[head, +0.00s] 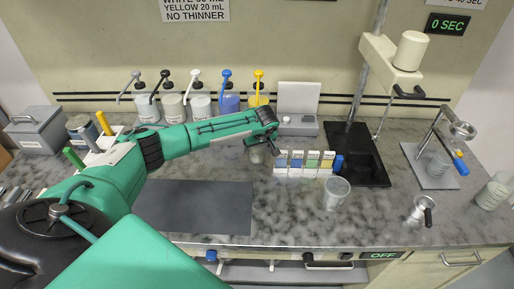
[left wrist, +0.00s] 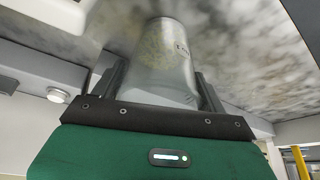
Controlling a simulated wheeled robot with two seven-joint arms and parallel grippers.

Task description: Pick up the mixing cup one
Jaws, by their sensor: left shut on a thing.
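My left gripper (head: 264,143) is at the back middle of the counter, near the dispensers. It is shut on a translucent mixing cup (head: 257,155), which shows below it, partly hidden by the gripper. In the left wrist view the cup (left wrist: 166,55) sits between the two fingers, with small dark markings on its side that I cannot read. The grey speckled counter lies close behind it; I cannot tell whether the cup touches it. Another clear cup (head: 336,192) stands on the counter to the right, apart from the gripper. My right gripper is not in view.
Several pump bottles (head: 229,100) line the back. Small colour-labelled containers (head: 304,164) stand just right of the gripper. A black stand base (head: 353,155) is farther right. A dark mat (head: 205,207) lies bare at the front left. The front middle counter is clear.

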